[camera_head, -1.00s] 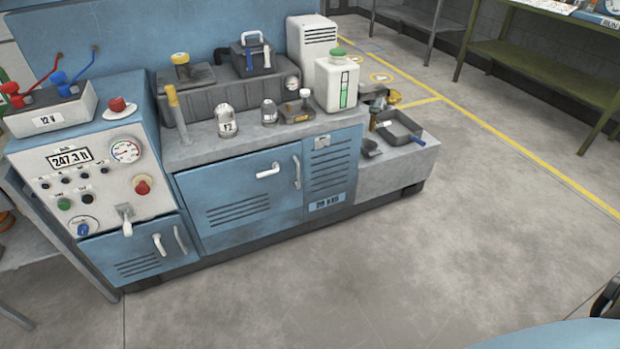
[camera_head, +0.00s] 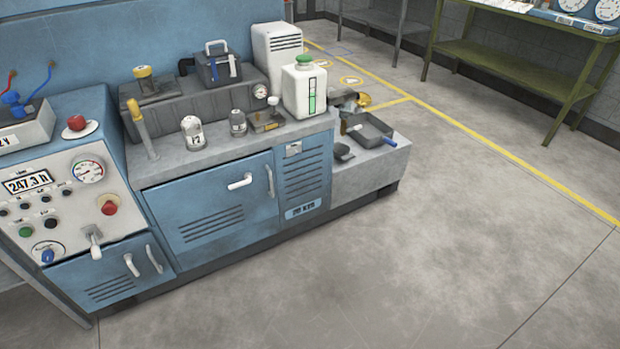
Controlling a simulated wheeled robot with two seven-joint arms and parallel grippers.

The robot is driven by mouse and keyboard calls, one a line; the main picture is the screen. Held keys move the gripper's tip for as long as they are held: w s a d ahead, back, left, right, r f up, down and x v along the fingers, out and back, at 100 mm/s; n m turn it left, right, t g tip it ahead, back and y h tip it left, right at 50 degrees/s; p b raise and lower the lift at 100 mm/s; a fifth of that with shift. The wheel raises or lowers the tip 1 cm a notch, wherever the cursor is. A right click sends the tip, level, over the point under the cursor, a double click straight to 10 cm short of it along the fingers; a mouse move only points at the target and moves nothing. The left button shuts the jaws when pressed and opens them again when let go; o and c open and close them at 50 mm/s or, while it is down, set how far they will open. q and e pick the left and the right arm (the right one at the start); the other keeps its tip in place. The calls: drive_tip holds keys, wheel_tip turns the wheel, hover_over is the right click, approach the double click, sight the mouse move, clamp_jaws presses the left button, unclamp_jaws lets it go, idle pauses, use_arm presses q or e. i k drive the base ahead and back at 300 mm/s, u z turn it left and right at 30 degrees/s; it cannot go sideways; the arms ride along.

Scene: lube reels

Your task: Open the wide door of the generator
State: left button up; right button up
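The generator is a blue cabinet with a grey top, on the left half of the head view. Its wide door (camera_head: 212,215) is shut, with louvre slots low on its face. A white lever handle (camera_head: 240,182) sits near the door's upper right. An upright grey-white bar handle (camera_head: 270,181) stands at its right edge. A narrow louvred door panel (camera_head: 304,175) is to the right. A smaller blue door (camera_head: 110,280) with two white handles is below the control panel. Neither of my grippers is in view.
A control panel (camera_head: 60,200) with gauge and buttons is at left. A white bottle (camera_head: 304,90), an engine block and small containers stand on the top. A grey tray (camera_head: 372,130) sits on the low right ledge. A green table (camera_head: 510,55) is at back right. The floor in front is clear.

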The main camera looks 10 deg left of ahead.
sight(192, 211)
drive_tip(key=i, duration=1)
drive_tip(key=u, duration=1.75)
